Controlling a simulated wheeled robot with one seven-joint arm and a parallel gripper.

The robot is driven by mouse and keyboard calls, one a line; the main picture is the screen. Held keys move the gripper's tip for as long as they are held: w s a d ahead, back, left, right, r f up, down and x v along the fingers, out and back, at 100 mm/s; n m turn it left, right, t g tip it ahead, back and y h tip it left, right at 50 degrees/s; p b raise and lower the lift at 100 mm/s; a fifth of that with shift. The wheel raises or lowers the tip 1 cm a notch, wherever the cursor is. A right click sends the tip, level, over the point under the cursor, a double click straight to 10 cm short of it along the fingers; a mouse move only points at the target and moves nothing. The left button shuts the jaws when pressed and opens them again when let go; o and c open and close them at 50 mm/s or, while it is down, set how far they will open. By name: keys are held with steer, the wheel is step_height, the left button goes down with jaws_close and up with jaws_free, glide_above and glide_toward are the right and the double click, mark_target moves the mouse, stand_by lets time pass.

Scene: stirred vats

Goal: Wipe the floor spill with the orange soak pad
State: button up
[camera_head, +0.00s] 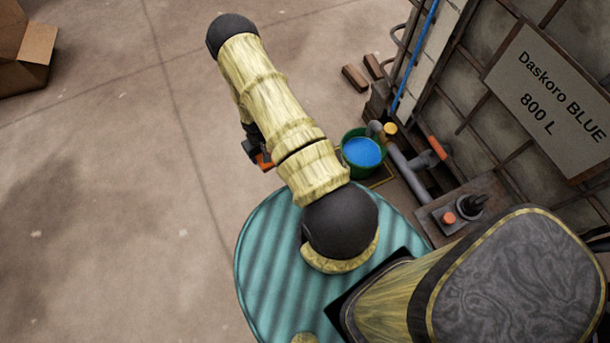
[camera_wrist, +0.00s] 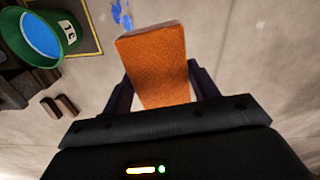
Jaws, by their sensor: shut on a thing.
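My gripper (camera_wrist: 162,95) is shut on the orange soak pad (camera_wrist: 154,62), with a dark finger on each side of it. In the head view a small part of the orange pad (camera_head: 264,161) shows beside my arm, at the gripper (camera_head: 254,149). A blue spill (camera_wrist: 122,14) lies on the floor beyond the pad's far end in the wrist view. The pad may hide part of it. In the head view I cannot see the spill; my arm may cover it. I cannot tell how high the pad is above the floor.
A green bucket of blue liquid (camera_head: 345,163) stands by the pipe and valve (camera_head: 410,170) of the caged tank marked "Daskoro BLUE 800 L" (camera_head: 550,85). Two brown blocks (camera_head: 355,78) lie on the floor nearby. A cardboard box (camera_head: 30,45) is at upper left. Open floor lies left.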

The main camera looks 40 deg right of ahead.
steer(key=d+f+b, duration=0.6)
steer(key=f+b, duration=0.6)
steer(key=f, duration=0.1)
steer(key=w+d+f+b, duration=0.1)
steer(key=d+f+b, duration=0.5)
steer(key=f+b, duration=0.6)
steer(key=d+f+m+b, duration=0.1)
steer(key=d+f+b, duration=0.6)
steer(key=f+b, duration=0.5)
step_height(320, 180, down, 2)
steer(key=shift+w+f+b, duration=0.1)
steer(key=shift+w+b, duration=0.15)
steer(key=shift+b, duration=0.1)
